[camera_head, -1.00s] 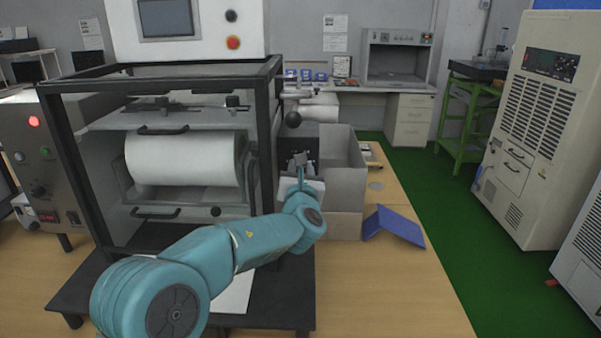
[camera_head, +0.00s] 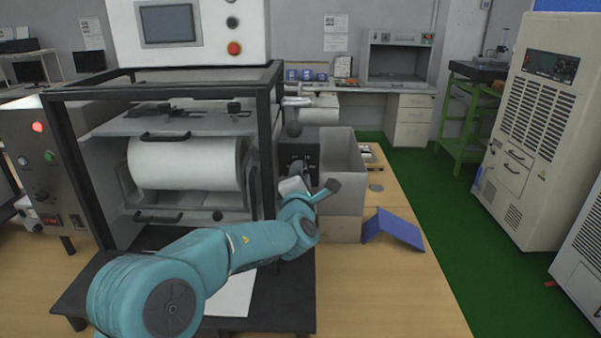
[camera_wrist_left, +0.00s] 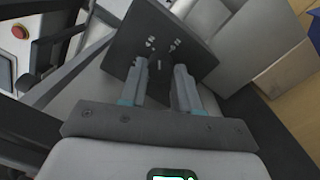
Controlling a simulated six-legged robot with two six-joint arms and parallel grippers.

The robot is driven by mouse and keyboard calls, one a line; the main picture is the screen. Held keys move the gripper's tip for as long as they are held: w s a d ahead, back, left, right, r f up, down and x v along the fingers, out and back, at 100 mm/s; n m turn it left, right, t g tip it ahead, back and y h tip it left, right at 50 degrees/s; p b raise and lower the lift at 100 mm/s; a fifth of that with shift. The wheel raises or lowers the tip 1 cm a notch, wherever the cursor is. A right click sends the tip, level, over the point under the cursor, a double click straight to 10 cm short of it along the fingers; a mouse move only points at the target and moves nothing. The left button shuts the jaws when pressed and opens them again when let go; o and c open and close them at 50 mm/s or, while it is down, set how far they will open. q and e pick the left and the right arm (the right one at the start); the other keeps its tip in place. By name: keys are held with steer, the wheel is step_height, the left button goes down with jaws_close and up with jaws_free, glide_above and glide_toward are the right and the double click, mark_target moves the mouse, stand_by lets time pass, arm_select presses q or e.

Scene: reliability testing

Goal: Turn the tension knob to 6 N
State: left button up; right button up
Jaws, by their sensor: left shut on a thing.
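A dark square panel (camera_wrist_left: 190,45) with small white marks fills the upper middle of the left wrist view. In the head view the dark panel (camera_head: 300,152) is on the right side of the roller machine, partly behind my wrist. My left gripper (camera_wrist_left: 160,72) has its fingers against the panel face, shut on what appears to be the tension knob. The knob is mostly hidden between the fingers and its setting cannot be read. In the head view my left gripper (camera_head: 292,186) is largely hidden by my wrist, which is tilted to the right. My right gripper is out of view.
The machine's black frame (camera_head: 268,130) and white roll (camera_head: 185,162) are left of my wrist. A grey box (camera_head: 342,160) stands close on the right, with a blue folded piece (camera_head: 393,229) beside it. The front right tabletop (camera_head: 395,295) is clear.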

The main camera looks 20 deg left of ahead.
arm_select(q)
steer(key=shift+m+h+p, duration=0.3)
steer(key=shift+m+p, duration=1.3)
steer(key=shift+m, duration=2.2)
steer(key=shift+f, duration=0.1)
steer(key=o, duration=1)
steer(key=shift+o, duration=0.2)
steer(key=shift+s, duration=0.15)
steer(key=r+b+v, duration=0.1)
steer(key=b+v, duration=0.2)
steer(key=v, duration=1.3)
steer(key=shift+f+b, duration=0.25)
steer(key=shift+b, duration=0.1)
